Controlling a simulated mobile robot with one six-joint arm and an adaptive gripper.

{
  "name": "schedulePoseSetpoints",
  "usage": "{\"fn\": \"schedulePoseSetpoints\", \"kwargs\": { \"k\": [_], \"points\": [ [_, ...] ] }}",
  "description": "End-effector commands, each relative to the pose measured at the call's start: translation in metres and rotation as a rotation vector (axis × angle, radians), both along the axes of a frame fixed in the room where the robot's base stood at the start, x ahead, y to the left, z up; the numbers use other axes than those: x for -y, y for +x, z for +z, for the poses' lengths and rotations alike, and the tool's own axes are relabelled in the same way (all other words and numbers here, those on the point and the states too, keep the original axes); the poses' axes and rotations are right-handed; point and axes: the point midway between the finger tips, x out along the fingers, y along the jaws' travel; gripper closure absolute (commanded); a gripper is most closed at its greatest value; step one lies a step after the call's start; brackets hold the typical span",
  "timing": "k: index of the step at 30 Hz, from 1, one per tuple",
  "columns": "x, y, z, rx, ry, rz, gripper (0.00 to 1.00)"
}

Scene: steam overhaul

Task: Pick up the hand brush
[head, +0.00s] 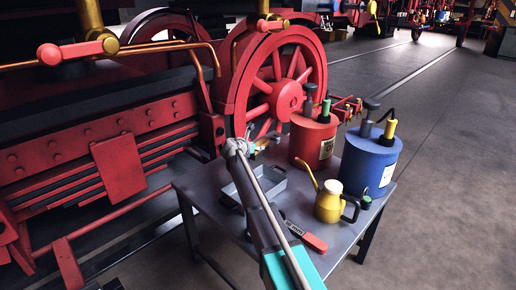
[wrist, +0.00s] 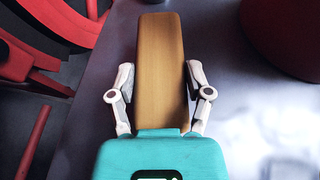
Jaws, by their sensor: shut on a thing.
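The hand brush (wrist: 160,40) shows in the wrist view as a long wooden body between the two fingers. My gripper (wrist: 160,70) is shut on it, one white finger against each long side. Its bristles are not visible. In the head view my gripper (head: 245,147) is at the far left part of the grey table (head: 222,178), beyond the tray. A small tan part of the brush (head: 264,141) shows just right of the fingers; my arm hides much of the rest. I cannot tell whether the brush touches the table.
A grey open tray (head: 270,184) lies below my forearm. A red can (head: 312,142) and a blue can (head: 368,162) stand at the right, with a yellow oil can (head: 328,202) in front. A red-handled tool (head: 308,238) lies nearer. A red locomotive wheel (head: 282,85) rises behind the table.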

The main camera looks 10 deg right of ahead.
Motion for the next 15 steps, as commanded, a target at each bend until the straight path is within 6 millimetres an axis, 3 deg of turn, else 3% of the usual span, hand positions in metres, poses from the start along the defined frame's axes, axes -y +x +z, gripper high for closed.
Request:
{"fn": "schedulePoseSetpoints", "kwargs": {
  "k": [15],
  "points": [
    [-0.001, 0.0, 0.031, 0.0, -0.001, 0.001, 0.91]
  ]
}}
